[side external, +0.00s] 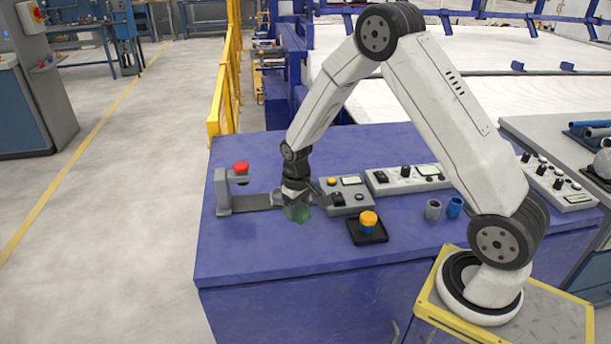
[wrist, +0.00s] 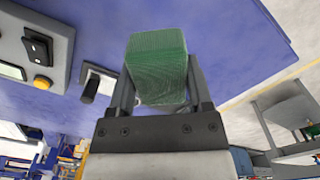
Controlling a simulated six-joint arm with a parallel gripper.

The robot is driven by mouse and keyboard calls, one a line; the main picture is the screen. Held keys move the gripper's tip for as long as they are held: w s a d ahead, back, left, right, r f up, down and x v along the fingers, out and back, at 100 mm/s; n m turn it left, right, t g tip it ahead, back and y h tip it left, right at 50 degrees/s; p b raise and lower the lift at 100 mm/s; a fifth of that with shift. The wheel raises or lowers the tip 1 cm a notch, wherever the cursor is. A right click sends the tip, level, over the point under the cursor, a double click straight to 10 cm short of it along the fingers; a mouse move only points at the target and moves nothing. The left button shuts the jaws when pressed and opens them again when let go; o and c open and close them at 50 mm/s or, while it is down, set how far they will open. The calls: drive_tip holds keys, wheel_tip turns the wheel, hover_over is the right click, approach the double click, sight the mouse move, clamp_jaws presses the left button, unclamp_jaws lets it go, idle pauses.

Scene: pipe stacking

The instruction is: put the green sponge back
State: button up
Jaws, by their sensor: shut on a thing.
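My gripper (wrist: 158,100) is shut on the green sponge (wrist: 157,62), which sits between its two fingers in the wrist view. In the side external view, the gripper (side external: 297,207) points down over the left part of the blue table, with the sponge (side external: 302,214) at its tip. Whether the sponge touches the table there I cannot tell. The sponge's sides are partly hidden by the fingers.
A black tray (side external: 381,237) holds a blue and an orange pipe piece (side external: 369,218). A grey pipe (side external: 433,209) and a blue pipe (side external: 455,207) stand farther right. Control boxes (side external: 352,198) lie behind. The blue table's front left (side external: 250,260) is clear.

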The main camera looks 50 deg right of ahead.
drive_tip(key=s+d+r+m, duration=0.1)
drive_tip(key=s+m, duration=0.3)
drive_tip(key=s, duration=0.6)
drive_tip(key=s+d+r+m, duration=0.1)
drive_tip(key=s+r+m, duration=0.2)
drive_tip(key=s, duration=0.7)
drive_tip(key=shift+d+r+m, duration=0.2)
drive_tip(key=shift+d+m, duration=0.15)
drive_tip(key=shift+m, duration=0.15)
drive_tip(key=shift+w, duration=0.1)
drive_tip(key=w+d+f, duration=0.1)
drive_tip(key=w+f, duration=0.1)
drive_tip(key=w, duration=0.2)
drive_tip(key=w+d+f, duration=0.1)
drive_tip(key=w+f, duration=0.2)
drive_tip(key=w+d+f, duration=0.2)
drive_tip(key=w+f, duration=0.1)
drive_tip(key=w, duration=0.1)
drive_tip(key=shift+w, duration=0.3)
drive_tip(key=shift+w+d+f, duration=0.1)
drive_tip(key=shift+w+f, duration=0.45)
drive_tip(key=shift+f, duration=0.15)
